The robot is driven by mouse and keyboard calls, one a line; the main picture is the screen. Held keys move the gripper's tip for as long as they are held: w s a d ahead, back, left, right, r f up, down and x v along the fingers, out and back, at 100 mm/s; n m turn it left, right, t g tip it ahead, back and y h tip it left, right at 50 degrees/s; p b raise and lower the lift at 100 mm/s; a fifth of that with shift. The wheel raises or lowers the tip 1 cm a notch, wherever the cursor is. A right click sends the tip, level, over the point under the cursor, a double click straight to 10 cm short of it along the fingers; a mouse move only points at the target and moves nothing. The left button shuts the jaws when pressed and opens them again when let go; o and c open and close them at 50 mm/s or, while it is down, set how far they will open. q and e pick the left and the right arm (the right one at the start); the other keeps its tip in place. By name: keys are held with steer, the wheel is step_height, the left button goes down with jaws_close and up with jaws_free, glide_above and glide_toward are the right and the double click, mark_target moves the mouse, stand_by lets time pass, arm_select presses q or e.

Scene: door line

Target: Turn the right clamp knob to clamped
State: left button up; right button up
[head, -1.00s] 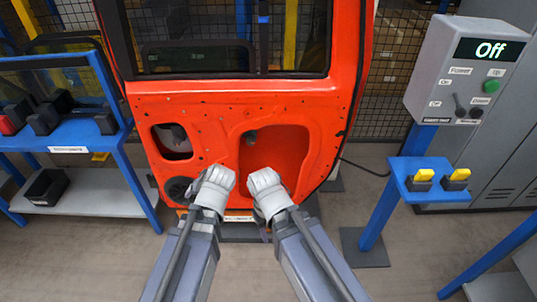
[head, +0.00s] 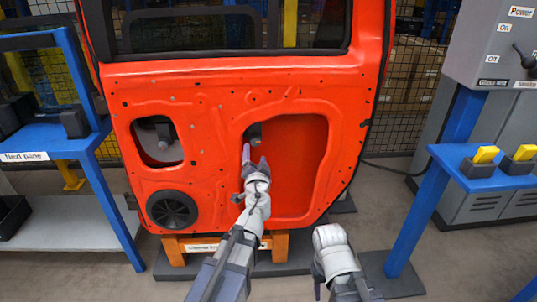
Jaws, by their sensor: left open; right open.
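The orange-red door panel (head: 222,95) stands upright in front of me. A dark grey knob (head: 254,131) shows at the upper left of its large right opening; I take it for the right clamp knob, and its turn position is too small to read. A similar knob (head: 163,131) shows in the smaller left opening. My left gripper (head: 254,160) is open, with its fingers pointing up just below the right knob; they appear apart from it, though depth is hard to judge. My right gripper (head: 328,236) is open, low and to the right of the door's bottom edge, its fingertips unclear.
A blue rack (head: 50,145) with a lower shelf is at the left. The door rests on an orange support (head: 280,245).

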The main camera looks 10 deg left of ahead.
mark_target(256, 142)
arm_select(q)
steer(key=shift+w+d, duration=0.15)
steer(key=shift+w, duration=0.1)
steer(key=x, duration=0.7)
steer(key=shift+w+f, duration=0.1)
steer(key=shift+w, duration=0.2)
jaws_close()
stand_by(0.4)
